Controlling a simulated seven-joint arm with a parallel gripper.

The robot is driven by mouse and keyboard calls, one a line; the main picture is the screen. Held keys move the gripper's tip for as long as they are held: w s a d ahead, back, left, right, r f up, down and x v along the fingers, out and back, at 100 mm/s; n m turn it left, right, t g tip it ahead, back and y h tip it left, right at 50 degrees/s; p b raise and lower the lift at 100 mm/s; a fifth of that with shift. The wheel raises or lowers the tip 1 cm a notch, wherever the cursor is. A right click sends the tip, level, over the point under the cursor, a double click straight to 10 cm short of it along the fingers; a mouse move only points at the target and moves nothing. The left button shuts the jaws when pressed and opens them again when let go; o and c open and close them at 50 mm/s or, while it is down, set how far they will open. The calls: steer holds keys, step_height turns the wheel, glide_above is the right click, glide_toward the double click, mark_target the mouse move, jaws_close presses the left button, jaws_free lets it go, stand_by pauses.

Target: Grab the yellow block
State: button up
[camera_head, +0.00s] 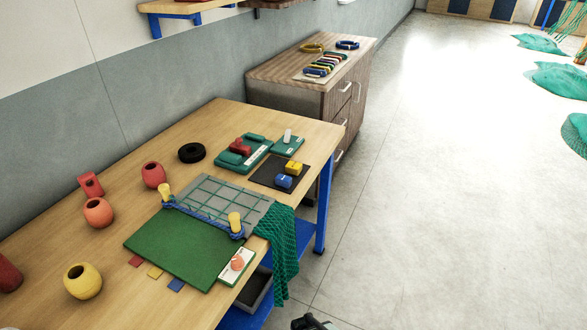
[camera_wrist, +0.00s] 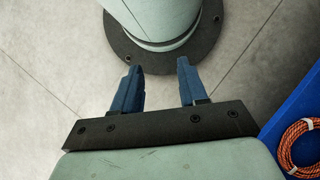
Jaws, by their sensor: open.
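The yellow block (camera_head: 293,167) sits on a dark mat (camera_head: 262,182) near the right edge of the wooden table, in the head view. A blue block (camera_head: 284,181) sits right beside it on the near side. My gripper (camera_wrist: 158,68) shows in the wrist view with its two blue fingers apart and nothing between them. It points down toward the grey floor and my own base, away from the blocks. The yellow block does not show in the wrist view.
Green trays (camera_head: 285,146) lie behind the mat. A green board (camera_head: 180,245), a netting frame (camera_head: 215,198) with yellow pegs and a hanging green net (camera_head: 281,250) lie nearer. An orange rope coil (camera_wrist: 301,148) lies on a blue surface at right in the wrist view.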

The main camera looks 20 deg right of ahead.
stand_by(0.3)
steer(key=o, duration=0.6)
steer(key=shift+c, duration=0.2)
